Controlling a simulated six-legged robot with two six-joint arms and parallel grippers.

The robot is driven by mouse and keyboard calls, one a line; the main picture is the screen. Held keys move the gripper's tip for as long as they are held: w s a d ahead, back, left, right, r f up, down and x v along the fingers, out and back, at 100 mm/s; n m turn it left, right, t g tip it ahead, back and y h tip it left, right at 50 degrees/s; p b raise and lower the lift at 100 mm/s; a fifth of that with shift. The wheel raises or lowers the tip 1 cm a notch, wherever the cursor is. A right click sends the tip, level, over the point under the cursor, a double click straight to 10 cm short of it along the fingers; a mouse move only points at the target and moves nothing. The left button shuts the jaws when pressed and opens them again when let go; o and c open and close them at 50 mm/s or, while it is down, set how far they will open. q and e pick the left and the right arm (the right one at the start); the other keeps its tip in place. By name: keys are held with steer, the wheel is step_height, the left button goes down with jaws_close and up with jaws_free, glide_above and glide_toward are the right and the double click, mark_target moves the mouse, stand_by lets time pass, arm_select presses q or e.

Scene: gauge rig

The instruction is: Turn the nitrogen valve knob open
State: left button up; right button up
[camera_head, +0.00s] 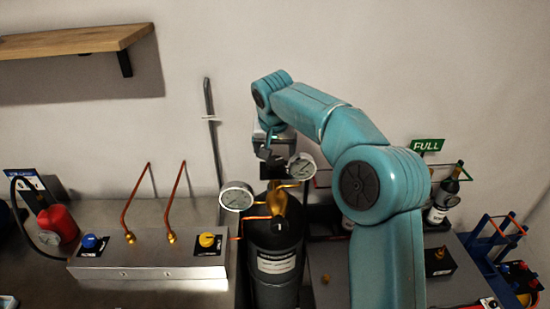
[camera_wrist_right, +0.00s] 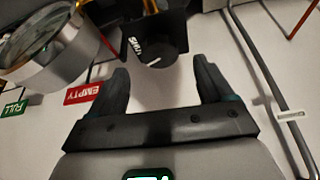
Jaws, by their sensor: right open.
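A black round knob (camera_wrist_right: 153,50) with a white pointer line sits on a black plate marked SHUT in the right wrist view. My right gripper (camera_wrist_right: 163,75) is open, its two dark fingers on either side of the space just before the knob; nothing is between them. In the head view my right gripper (camera_head: 271,148) is above the dark gas cylinder (camera_head: 274,268), near a black plate (camera_head: 276,171) behind the brass fitting. The knob's face is hidden there. My left gripper is not in view.
Two round gauges, left (camera_head: 237,195) and right (camera_head: 302,166), stand close to my gripper. A metal box (camera_head: 150,253) bears a blue knob (camera_head: 90,241), a yellow knob (camera_head: 207,239) and copper pipes. A grey pipe (camera_head: 213,135) runs up the wall. A bottle (camera_head: 440,205) stands at right.

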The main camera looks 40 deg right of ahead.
mark_target(275, 161)
steer(key=shift+x, duration=2.35)
steer(key=shift+d, duration=0.1)
steer(key=c, duration=1)
steer(key=shift+n+y+p, duration=0.4)
steer(key=shift+n, duration=0.7)
steer(key=shift+c, duration=0.2)
steer(key=shift+d+n+t+y+p, duration=0.1)
steer(key=shift+n+t+y+p, duration=0.25)
steer(key=shift+n, duration=0.85)
steer(key=o, duration=1)
steer(key=shift+s, duration=0.15)
steer(key=shift+o, duration=0.2)
